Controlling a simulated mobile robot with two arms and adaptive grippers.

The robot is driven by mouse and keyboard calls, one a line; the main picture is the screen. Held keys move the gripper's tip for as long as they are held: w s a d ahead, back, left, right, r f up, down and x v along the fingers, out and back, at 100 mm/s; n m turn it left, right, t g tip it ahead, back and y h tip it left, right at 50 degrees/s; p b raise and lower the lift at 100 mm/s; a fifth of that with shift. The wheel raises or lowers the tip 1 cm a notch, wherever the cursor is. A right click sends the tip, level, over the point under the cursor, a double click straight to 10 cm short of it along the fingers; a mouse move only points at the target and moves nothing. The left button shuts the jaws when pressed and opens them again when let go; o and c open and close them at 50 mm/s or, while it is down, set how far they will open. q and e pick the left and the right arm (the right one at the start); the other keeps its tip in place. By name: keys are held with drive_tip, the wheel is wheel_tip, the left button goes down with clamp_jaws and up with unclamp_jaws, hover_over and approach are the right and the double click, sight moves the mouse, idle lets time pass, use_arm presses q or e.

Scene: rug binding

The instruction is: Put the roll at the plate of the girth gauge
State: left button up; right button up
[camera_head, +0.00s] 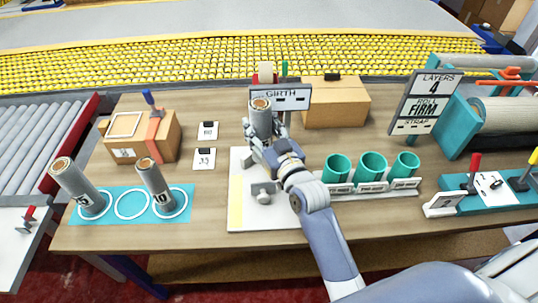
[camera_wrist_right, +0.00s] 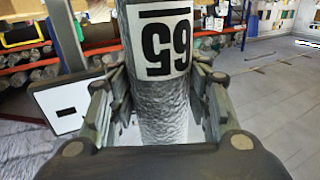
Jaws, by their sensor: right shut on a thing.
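My right gripper (camera_head: 262,142) is shut on a grey roll (camera_head: 261,120), which stands about upright with its brown core end up. In the right wrist view, the same roll (camera_wrist_right: 160,105) sits between the fingers and bears a white label with upside-down digits. The roll is in front of the GIRTH sign (camera_head: 293,104) and covers part of it. A white board (camera_head: 240,205) with a yellow strip and a grey knob (camera_head: 262,193) lies below it. The gripper hides the roll's foot, so I cannot tell whether it touches anything. My left gripper is out of view.
Two labelled rolls (camera_head: 72,180) (camera_head: 155,182) stand in rings on a blue mat (camera_head: 118,190); the middle ring is empty. Teal cups (camera_head: 372,165) stand right of my arm. Cardboard boxes (camera_head: 335,105) (camera_head: 165,148) and a LAYERS sign (camera_head: 425,100) stand farther back.

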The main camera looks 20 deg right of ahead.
sight(265, 144)
wheel_tip(265, 144, down, 3)
drive_tip(key=shift+a+f, duration=0.1)
drive_tip(key=shift+f, duration=0.1)
wheel_tip(265, 144, down, 3)
drive_tip(key=shift+f, duration=0.3)
drive_tip(key=shift+f, duration=0.15)
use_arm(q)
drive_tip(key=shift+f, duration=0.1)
use_arm(e)
drive_tip(key=o, duration=1.1)
